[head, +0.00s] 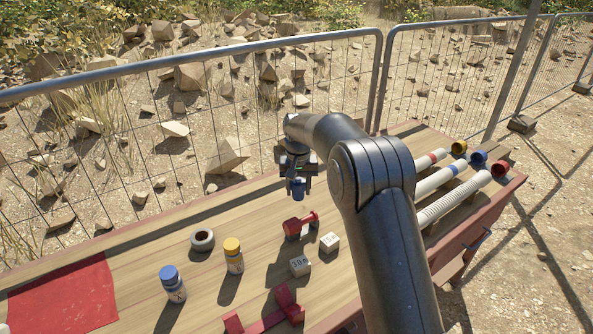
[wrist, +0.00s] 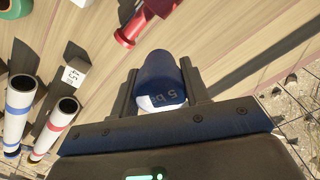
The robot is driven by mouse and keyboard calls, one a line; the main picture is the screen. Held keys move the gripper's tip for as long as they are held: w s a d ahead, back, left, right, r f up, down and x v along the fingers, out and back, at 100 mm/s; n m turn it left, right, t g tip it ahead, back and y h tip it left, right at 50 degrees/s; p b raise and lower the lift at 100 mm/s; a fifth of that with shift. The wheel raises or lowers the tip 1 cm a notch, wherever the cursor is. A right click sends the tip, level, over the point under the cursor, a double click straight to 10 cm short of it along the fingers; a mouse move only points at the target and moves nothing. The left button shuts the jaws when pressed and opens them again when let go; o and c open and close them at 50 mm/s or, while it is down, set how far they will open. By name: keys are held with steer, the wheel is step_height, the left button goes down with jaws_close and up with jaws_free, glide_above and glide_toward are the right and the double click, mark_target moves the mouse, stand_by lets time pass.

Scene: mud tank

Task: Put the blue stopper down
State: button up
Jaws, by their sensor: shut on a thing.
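My gripper (head: 299,188) is shut on the blue stopper (head: 298,189), above the wooden table (head: 140,258) near its far edge. In the wrist view the stopper (wrist: 160,75) is a dark blue cylinder with pale markings and a white part at its near end. It sits between the two fingers (wrist: 160,88). The head view shows the stopper small, hanging under the gripper and apart from the tabletop.
A red part (head: 300,223) and white blocks (head: 300,266) lie nearer. A grey ring (head: 203,233), a yellow-capped bottle (head: 234,262) and a blue-capped bottle (head: 175,290) stand left. A red mat (head: 65,300) is far left. White tubes (head: 455,203) lie right. A fence (head: 200,115) runs behind.

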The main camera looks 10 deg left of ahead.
steer(key=s+d+f+m, duration=0.1)
steer(key=s+d, duration=0.3)
steer(key=d, duration=0.6)
steer(key=s+d+f+m, duration=0.1)
steer(key=s+d, duration=0.3)
steer(key=d, duration=0.6)
steer(key=s+d+f, duration=0.3)
steer(key=s+d, duration=0.1)
steer(key=d, duration=0.6)
steer(key=shift+d+f+m, duration=0.1)
steer(key=shift+f+m, duration=0.15)
steer(key=shift+m, duration=0.15)
steer(key=a+r+n, duration=0.3)
steer(key=a+n, duration=0.2)
steer(key=a, duration=0.7)
steer(key=a+r+n, duration=0.3)
steer(key=a+n, duration=0.3)
steer(key=a, duration=0.6)
steer(key=a+f, duration=0.2)
steer(key=a, duration=0.2)
steer(key=s+a+f, duration=0.1)
steer(key=a+f, duration=0.1)
steer(key=a, duration=0.2)
steer(key=a+f, duration=0.2)
steer(key=a, duration=0.2)
steer(key=shift+s+f, duration=0.25)
steer(key=shift+f, duration=0.15)
steer(key=shift+a+f, duration=0.3)
steer(key=shift+f, duration=1.8)
steer(key=shift+f, duration=0.1)
